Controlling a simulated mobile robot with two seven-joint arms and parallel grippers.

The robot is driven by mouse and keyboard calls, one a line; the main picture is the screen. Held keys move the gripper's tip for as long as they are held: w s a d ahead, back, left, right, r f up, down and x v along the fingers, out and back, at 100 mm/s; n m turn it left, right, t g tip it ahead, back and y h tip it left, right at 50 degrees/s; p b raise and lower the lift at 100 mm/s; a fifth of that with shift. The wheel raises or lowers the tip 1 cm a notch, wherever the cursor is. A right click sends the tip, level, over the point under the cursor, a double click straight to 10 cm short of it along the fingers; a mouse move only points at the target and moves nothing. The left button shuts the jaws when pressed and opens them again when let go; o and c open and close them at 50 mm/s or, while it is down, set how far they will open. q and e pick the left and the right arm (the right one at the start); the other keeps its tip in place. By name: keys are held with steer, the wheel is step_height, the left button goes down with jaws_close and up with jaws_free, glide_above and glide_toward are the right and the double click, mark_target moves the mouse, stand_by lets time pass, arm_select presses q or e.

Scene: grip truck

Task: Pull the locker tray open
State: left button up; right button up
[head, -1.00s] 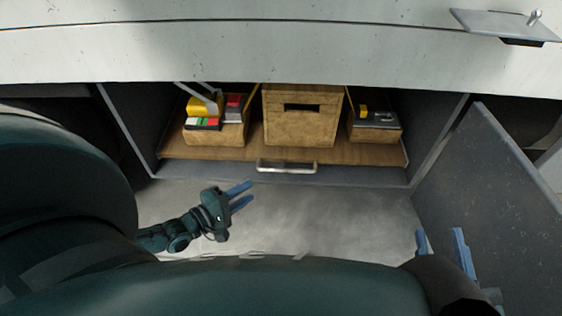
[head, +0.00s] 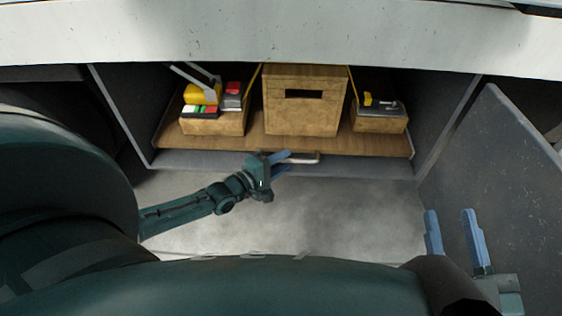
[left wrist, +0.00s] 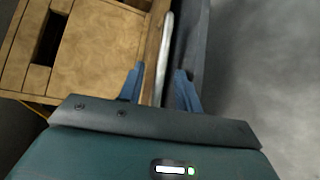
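The locker tray (head: 245,150) is a brown wooden board inside the open locker, with a silver bar handle (head: 304,158) on its front edge. My left gripper (head: 281,162) is at the left end of this handle. In the left wrist view, the handle (left wrist: 165,60) runs between the two blue fingers of the left gripper (left wrist: 160,90), which are apart with gaps beside the bar. The gripper hides the left part of the handle in the head view. My right gripper (head: 452,232) is at the lower right, its fingers apart and empty.
On the tray stand a middle wooden box (head: 303,100), a left box (head: 215,122) with colourful items and a right box (head: 379,122) with dark items. The locker door (head: 500,170) stands open at the right, close to my right gripper. Grey floor (head: 340,215) lies clear in front.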

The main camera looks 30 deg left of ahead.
arm_select(q)
steer(key=c, duration=0.4)
jaws_close()
arm_select(e)
steer(key=shift+f, duration=0.2)
arm_select(q)
steer(key=shift+s, duration=0.1)
